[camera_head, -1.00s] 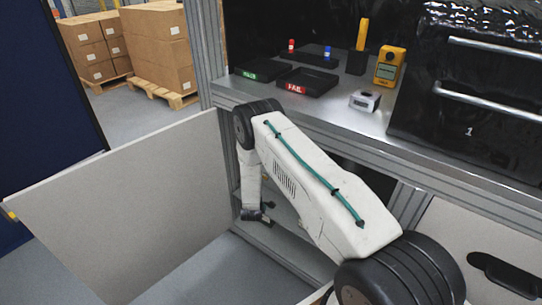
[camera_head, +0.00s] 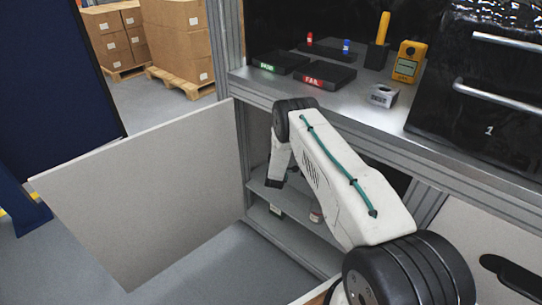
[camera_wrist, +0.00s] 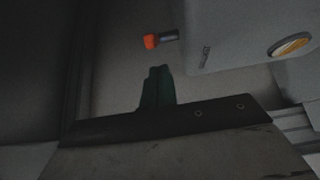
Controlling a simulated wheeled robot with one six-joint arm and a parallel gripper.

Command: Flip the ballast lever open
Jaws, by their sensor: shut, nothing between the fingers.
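In the wrist view, a grey housing (camera_wrist: 228,37) fills the upper right. A short lever with an orange tip (camera_wrist: 151,41) and a dark stem sticks out from its left side. My gripper (camera_wrist: 157,72) shows as dark green fingers, closed together and empty, just below the orange tip in the picture. A gap shows between them, but I cannot tell the depth. In the head view, my gripper (camera_head: 274,184) hangs small and dark in the open bay under the bench. The lever cannot be made out there.
An open pale panel (camera_head: 150,190) stands left of the bay. A lower shelf (camera_head: 290,232) holds small items. The bench top (camera_head: 350,110) carries black trays, a yellow meter (camera_head: 408,62) and a small grey device (camera_head: 380,96). A round window (camera_wrist: 290,45) sits on the grey housing.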

